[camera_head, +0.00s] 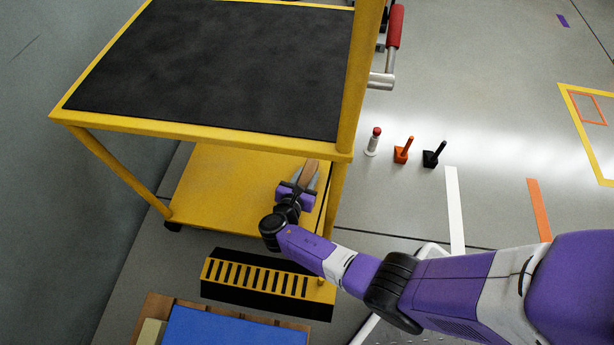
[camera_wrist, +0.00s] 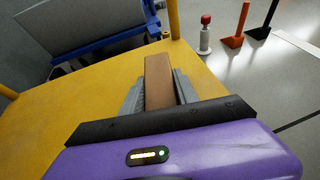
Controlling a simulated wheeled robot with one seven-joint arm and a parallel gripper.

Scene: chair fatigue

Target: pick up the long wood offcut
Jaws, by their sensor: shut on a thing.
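The long wood offcut (camera_wrist: 159,80) is a brown bar between the two grey fingers of my gripper (camera_wrist: 160,92) in the wrist view. My gripper is shut on it, and the bar's far end sticks out past the fingertips. In the head view the offcut (camera_head: 311,170) shows at my gripper (camera_head: 304,182), over the right part of the cart's yellow lower shelf (camera_head: 225,190). The near end of the offcut is hidden by the gripper body. I cannot tell whether the offcut touches the shelf.
The cart's black top (camera_head: 220,65) overhangs the lower shelf, with a yellow post (camera_head: 362,80) at its right. A black and yellow slotted block (camera_head: 265,285) and a blue panel (camera_head: 230,328) lie nearer.

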